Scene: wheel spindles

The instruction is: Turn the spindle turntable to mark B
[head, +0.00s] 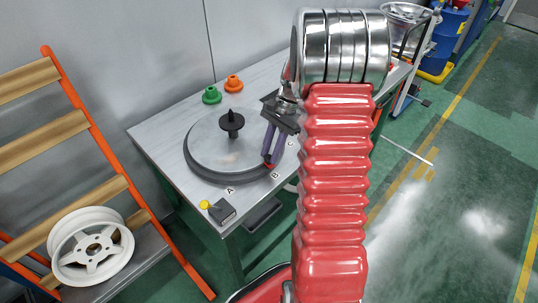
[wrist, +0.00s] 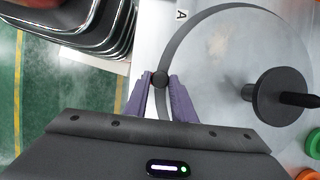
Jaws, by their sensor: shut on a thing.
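The spindle turntable (head: 210,158) is a round grey disc with a dark rim on the workbench. A black spindle (head: 231,125) stands upright at its centre. It also shows in the wrist view (wrist: 280,95). White marks A (head: 230,190), B (head: 275,174) and C (head: 290,143) lie on the bench around the disc. My gripper (head: 268,160) reaches down to the rim close to mark B. In the wrist view its purple fingers are shut on a dark round knob (wrist: 160,79) at the rim. A small red patch (head: 267,166) shows at the fingertips, beside B.
A green (head: 211,96) and an orange (head: 233,84) piece stand behind the disc. A grey block (head: 222,211) with a yellow ball is at the bench's front corner. A white wheel (head: 91,246) rests at left by an orange-framed rack (head: 105,155).

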